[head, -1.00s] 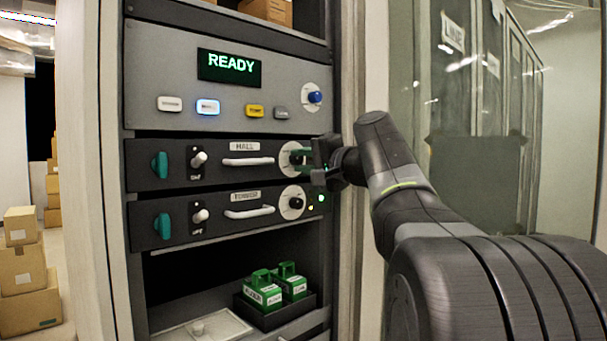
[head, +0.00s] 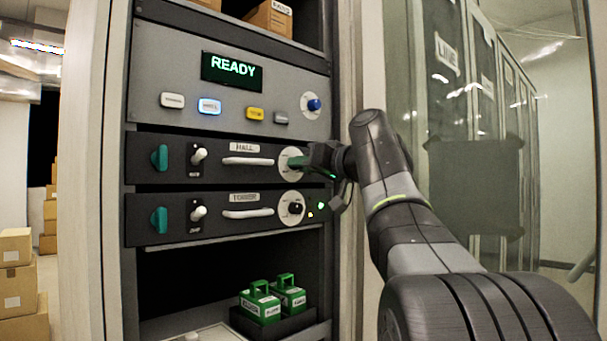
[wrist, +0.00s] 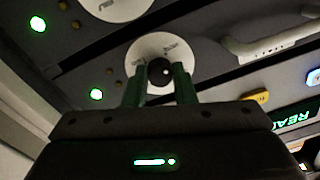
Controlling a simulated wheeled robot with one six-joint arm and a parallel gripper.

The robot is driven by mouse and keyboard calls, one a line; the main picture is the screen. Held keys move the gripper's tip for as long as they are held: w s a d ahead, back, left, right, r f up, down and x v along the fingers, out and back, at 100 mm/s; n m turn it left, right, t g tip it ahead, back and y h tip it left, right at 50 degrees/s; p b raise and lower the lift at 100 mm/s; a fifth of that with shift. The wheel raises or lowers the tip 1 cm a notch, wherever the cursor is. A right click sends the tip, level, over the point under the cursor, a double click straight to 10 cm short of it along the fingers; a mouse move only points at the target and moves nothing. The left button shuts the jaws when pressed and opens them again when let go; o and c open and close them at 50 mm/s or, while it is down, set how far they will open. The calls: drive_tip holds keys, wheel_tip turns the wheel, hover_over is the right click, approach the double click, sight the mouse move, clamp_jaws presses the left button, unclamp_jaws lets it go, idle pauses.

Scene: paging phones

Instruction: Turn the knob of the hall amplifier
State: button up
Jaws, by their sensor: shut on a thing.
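The hall amplifier (head: 215,176) is the dark rack unit labelled HALL, below the grey READY panel. Its round white dial (head: 285,153) is at the unit's right end, partly covered by my gripper (head: 296,162). In the wrist view, the black knob (wrist: 159,70) with a white dot stands at the centre of the white dial (wrist: 150,44). My gripper's green fingers (wrist: 160,85) lie on either side of the knob and are shut on it.
The TOWER amplifier (head: 180,232), with its own black knob (head: 295,208), is just below. White handles and toggle switches stick out from both units. A glass-fronted cabinet (head: 480,150) is to the right.

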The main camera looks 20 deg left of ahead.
drive_tip(key=shift+f+n+b, duration=0.1)
drive_tip(key=shift+n+b, duration=0.65)
drive_tip(key=shift+n, duration=1.15)
drive_tip(key=shift+w, duration=0.1)
drive_tip(key=o, duration=1)
drive_tip(key=shift+d, duration=0.1)
drive_tip(key=v, duration=1.3)
drive_tip(key=shift+d, duration=0.3)
drive_tip(key=x, duration=1.3)
drive_tip(key=shift+a, duration=0.45)
